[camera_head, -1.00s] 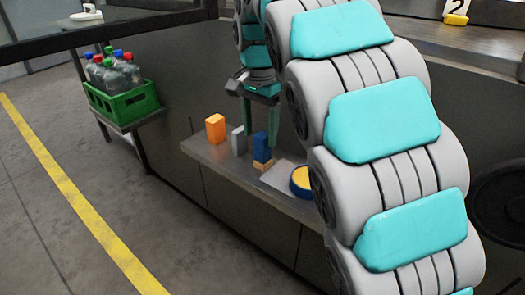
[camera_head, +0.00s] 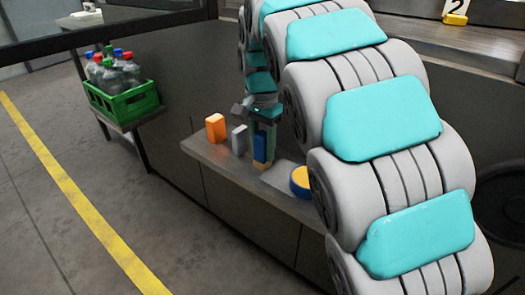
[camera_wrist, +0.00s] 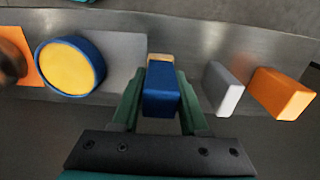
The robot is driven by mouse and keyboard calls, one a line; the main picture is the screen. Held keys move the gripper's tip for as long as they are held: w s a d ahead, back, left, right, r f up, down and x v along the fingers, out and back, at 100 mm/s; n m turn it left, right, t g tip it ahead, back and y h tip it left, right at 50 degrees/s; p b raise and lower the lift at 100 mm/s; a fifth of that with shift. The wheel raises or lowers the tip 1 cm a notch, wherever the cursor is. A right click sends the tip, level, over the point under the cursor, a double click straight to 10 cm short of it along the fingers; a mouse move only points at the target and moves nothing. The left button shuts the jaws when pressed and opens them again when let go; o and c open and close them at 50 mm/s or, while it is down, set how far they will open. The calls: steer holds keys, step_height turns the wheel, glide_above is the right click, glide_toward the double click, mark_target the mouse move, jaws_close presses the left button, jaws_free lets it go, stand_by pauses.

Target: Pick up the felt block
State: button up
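The block between my fingers has a dark blue body (camera_wrist: 162,90) and a tan wooden-looking part; I take it as the felt block, though the pictures carry no label. In the head view the blue part (camera_head: 260,147) stands above the tan part, upright on the metal shelf. My gripper (camera_wrist: 160,95) has its green fingers on either side of the block and looks open, with thin gaps at the block's sides. In the head view my gripper (camera_head: 263,135) is down over the block. Whether the fingertips touch it is unclear.
On the shelf (camera_head: 225,165), a grey block (camera_head: 239,138) and an orange block (camera_head: 215,128) stand close to one side. A blue round tub with yellow top (camera_head: 300,180) is on the other side, on a pale plate. A green bottle crate (camera_head: 125,103) stands far left.

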mark_target(263, 135)
jaws_close()
steer(key=shift+r, duration=0.1)
stand_by(0.3)
steer(key=shift+w+r, duration=0.1)
steer(key=shift+r, duration=1.45)
steer(key=shift+s+r, duration=0.2)
steer(key=s+d+r+b, duration=0.1)
steer(key=s+d+b, duration=0.1)
steer(key=s, duration=1.3)
steer(key=shift+s+d+r, duration=0.15)
steer(key=shift+s+d, duration=0.15)
